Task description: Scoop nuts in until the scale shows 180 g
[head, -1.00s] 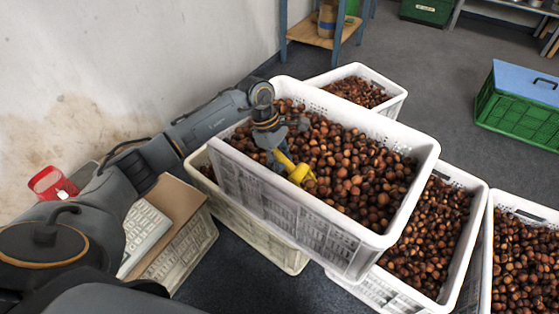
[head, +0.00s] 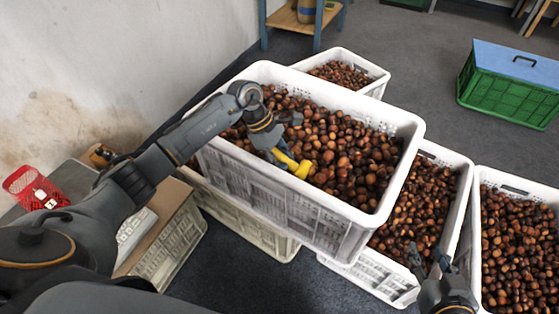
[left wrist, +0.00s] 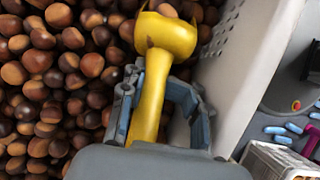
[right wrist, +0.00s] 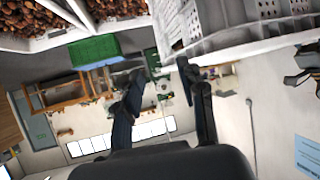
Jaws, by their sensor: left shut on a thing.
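My left gripper (head: 276,146) is shut on the handle of a yellow scoop (head: 300,168) inside the top white crate (head: 290,205), which is full of brown nuts (head: 345,150). The scoop's bowl is low at the nuts; in the left wrist view the scoop (left wrist: 152,100) lies near the crate wall (left wrist: 245,65). I cannot tell whether nuts are in the bowl. A pale device with keys (head: 132,232), likely the scale, is mostly behind my left arm; no reading shows. A red mesh bag (head: 22,180) lies beyond it. My right gripper (head: 430,262) is open and empty, its fingers (right wrist: 162,95) apart.
More nut-filled white crates stand at the back (head: 378,85), below right (head: 462,185) and far right (head: 480,215). A green crate with a blue lid (head: 510,85) stands on the open floor. The wall (head: 100,60) bounds the left.

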